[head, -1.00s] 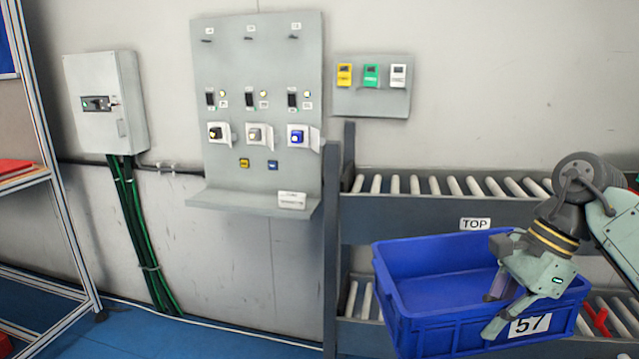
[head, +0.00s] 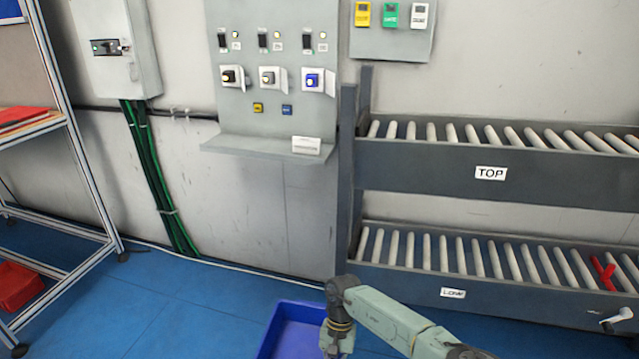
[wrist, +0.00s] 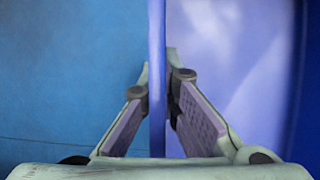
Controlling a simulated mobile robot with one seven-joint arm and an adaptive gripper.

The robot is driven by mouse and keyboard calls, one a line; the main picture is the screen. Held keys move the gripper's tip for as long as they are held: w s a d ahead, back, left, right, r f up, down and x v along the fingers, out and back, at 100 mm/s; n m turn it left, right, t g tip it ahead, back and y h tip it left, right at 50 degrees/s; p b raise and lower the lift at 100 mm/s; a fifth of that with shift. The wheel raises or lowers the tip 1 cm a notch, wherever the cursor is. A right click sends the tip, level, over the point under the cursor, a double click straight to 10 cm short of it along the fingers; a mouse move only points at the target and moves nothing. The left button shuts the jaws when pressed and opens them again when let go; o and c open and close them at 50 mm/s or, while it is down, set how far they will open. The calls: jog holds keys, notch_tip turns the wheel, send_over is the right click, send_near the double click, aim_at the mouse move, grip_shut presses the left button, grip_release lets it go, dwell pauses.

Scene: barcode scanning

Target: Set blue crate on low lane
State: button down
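The blue crate (head: 290,335) is at the bottom edge of the head view, in front of the roller rack and mostly cut off by the frame. My gripper (head: 337,345) is at its right part, with the fingertips hard to see there. In the wrist view, my gripper (wrist: 158,85) has one finger on each side of the crate's thin blue wall (wrist: 157,40), pressed close against it. The low lane (head: 400,265), labelled "LOW", is the lower roller shelf. The crate is apart from it, below and to its left in the picture.
The top lane (head: 430,160) runs above the low lane. A red piece (head: 603,272) lies at the low lane's right part, near a white lever (head: 617,318). A grey post (head: 347,190) bounds the rack's left end. Blue floor (head: 190,315) is clear at left.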

jog(key=s+a+f+n, duration=0.1)
jog(key=f, duration=0.1)
jog(key=a+f+n, duration=0.1)
jog(key=s+a+f+h, duration=0.1)
jog(key=f, duration=0.1)
jog(key=shift+s+a+f+n, duration=0.3)
jog(key=shift+n, duration=0.1)
